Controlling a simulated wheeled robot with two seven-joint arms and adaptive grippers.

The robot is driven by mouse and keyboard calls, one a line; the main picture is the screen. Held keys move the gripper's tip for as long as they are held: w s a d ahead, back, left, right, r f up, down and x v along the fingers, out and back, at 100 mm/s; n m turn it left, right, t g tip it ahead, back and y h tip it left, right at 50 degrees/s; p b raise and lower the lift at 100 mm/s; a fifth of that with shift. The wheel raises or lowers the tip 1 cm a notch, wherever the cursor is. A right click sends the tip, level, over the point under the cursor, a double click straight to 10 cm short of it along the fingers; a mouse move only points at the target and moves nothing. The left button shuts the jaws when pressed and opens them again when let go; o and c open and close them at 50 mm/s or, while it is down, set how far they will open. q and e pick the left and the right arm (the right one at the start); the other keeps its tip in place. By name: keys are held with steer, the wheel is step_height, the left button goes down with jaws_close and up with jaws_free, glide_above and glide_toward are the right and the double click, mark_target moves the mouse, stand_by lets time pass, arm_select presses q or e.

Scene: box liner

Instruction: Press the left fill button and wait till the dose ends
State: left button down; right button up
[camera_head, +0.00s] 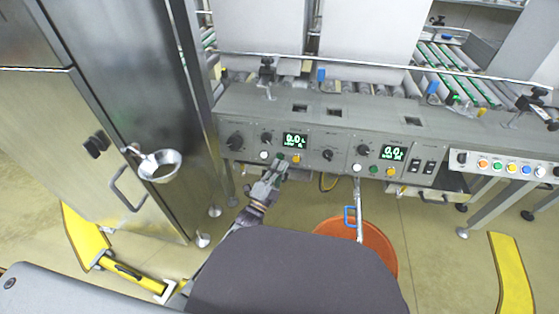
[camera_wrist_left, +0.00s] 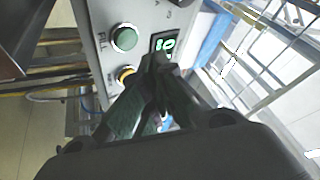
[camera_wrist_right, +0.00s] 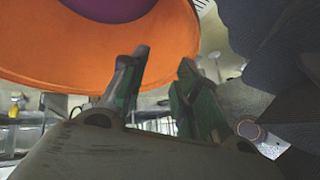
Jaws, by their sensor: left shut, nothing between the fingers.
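The left station on the grey panel has a lit green display (camera_head: 295,140), a white button (camera_head: 263,155) and a yellow button (camera_head: 296,159). My left gripper (camera_head: 280,164) is shut and empty, its tips close in front of the panel below this display. In the left wrist view, the shut fingertips (camera_wrist_left: 160,62) overlap the edge of the lit display (camera_wrist_left: 165,43). A green button (camera_wrist_left: 124,38) and a yellow button (camera_wrist_left: 125,75) show beside them. Contact with a button cannot be made out. My right gripper (camera_wrist_right: 160,65) is open and empty, near the orange bucket (camera_wrist_right: 110,65).
The right station has its own display (camera_head: 393,153), green button (camera_head: 373,169) and yellow button (camera_head: 390,172). The orange bucket (camera_head: 385,250) stands on the floor below the panel. A steel cabinet (camera_head: 90,130) with a metal bowl (camera_head: 160,170) is at left. Roller conveyors (camera_head: 450,65) lie behind.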

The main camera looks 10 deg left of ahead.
mark_target(280, 157)
arm_select(q)
steer(key=shift+w+f+b, duration=0.3)
steer(key=shift+w+b, duration=0.15)
steer(key=shift+w, duration=0.4)
stand_by(0.9)
steer(key=shift+w+f, duration=0.15)
steer(key=shift+w, duration=0.25)
steer(key=shift+w, duration=0.1)
stand_by(0.5)
